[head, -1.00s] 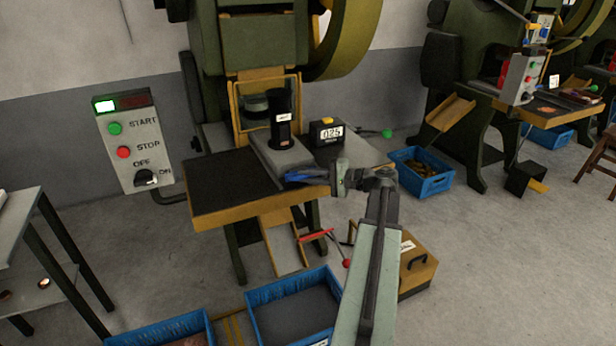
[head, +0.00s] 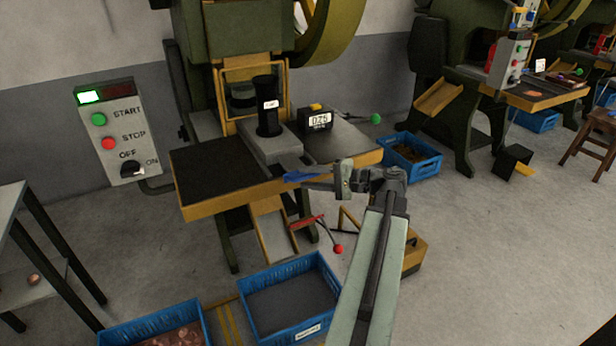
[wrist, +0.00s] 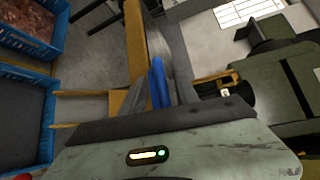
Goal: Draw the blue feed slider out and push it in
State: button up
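The blue feed slider (head: 305,177) is at the front of the press table, in front of the grey feed block (head: 270,148). A short grey piece shows between its blue end and the block. My gripper (head: 318,184) reaches it from the right at the table's front edge. In the wrist view the blue part (wrist: 158,83) stands between my two grey fingers (wrist: 160,95), which are close on both sides of it. The fingers look shut on it, though their tips are partly hidden.
A black cylinder (head: 268,108) and a counter box (head: 315,118) reading 025 stand on the table. A red-knobbed lever (head: 337,248) and a chute (head: 272,228) are below. Blue crates (head: 290,258) stand on the floor in front. A control box (head: 118,130) is at left.

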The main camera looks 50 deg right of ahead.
jog(key=p+v, duration=0.1)
jog(key=v, duration=0.6)
jog(key=shift+s, duration=0.35)
jog(key=shift+d, duration=0.15)
jog(key=shift+c, duration=0.4)
